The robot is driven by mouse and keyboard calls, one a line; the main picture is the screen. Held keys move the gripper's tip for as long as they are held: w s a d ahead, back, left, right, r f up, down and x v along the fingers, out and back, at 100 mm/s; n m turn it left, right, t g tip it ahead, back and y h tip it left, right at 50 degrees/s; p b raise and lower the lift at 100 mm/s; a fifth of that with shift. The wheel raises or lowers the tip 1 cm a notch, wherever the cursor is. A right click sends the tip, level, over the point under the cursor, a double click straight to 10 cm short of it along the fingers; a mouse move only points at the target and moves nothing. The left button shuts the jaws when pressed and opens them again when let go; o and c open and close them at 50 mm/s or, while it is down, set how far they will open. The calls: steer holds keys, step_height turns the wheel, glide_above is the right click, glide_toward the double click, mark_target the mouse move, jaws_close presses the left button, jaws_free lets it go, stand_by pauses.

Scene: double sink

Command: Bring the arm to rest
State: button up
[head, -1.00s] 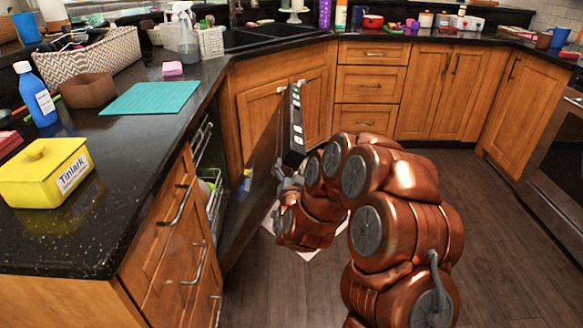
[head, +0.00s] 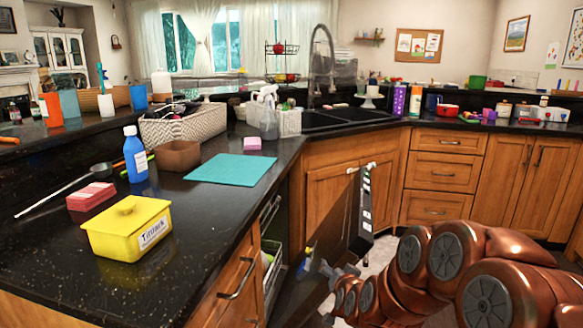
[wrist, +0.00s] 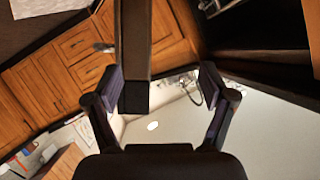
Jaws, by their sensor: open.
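My copper arm is in the lower right of the head view, reaching left to my gripper (head: 335,270), which is small and partly blurred there. In the wrist view my gripper (wrist: 165,95) has its two dark fingers spread wide apart. A dark upright panel edge (wrist: 135,40) comes down from the top between the fingers; I cannot tell whether it touches them. In the head view the dark open door with a button strip (head: 364,205), seemingly a dishwasher's, stands just beyond my gripper. I see nothing held.
The black counter (head: 100,265) at left carries a yellow box (head: 127,230), a blue bottle (head: 135,155), a teal mat (head: 231,169) and a basket (head: 185,125). A rack (head: 271,265) shows below it. The sink (head: 345,117) and wooden cabinets (head: 440,175) are behind the door.

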steer(key=s+a+n+g+y, duration=0.15)
steer(key=s+n+g, duration=0.45)
steer(key=s, duration=1.4)
steer(key=s+d+r+g, duration=0.1)
steer(key=s+d+g, duration=0.1)
steer(key=s, duration=0.6)
steer(key=s+d+r+g+h, duration=0.1)
steer(key=s+g, duration=0.3)
steer(key=s, duration=0.5)
steer(key=s+d+r+m+g+h, duration=0.1)
steer(key=s+d+g, duration=0.3)
steer(key=s, duration=0.5)
steer(key=shift+r, duration=0.2)
steer(key=shift+t, duration=0.4)
steer(key=r+p, duration=0.7)
steer(key=r, duration=0.1)
steer(key=s+r+p, duration=0.1)
steer(key=r+p, duration=0.6)
steer(key=p, duration=0.1)
steer(key=r+p, duration=0.7)
steer(key=r, duration=0.1)
steer(key=shift+s+r+p, duration=0.15)
steer(key=shift+r+p, duration=0.2)
steer(key=shift+p, duration=0.05)
steer(key=shift+c, duration=0.2)
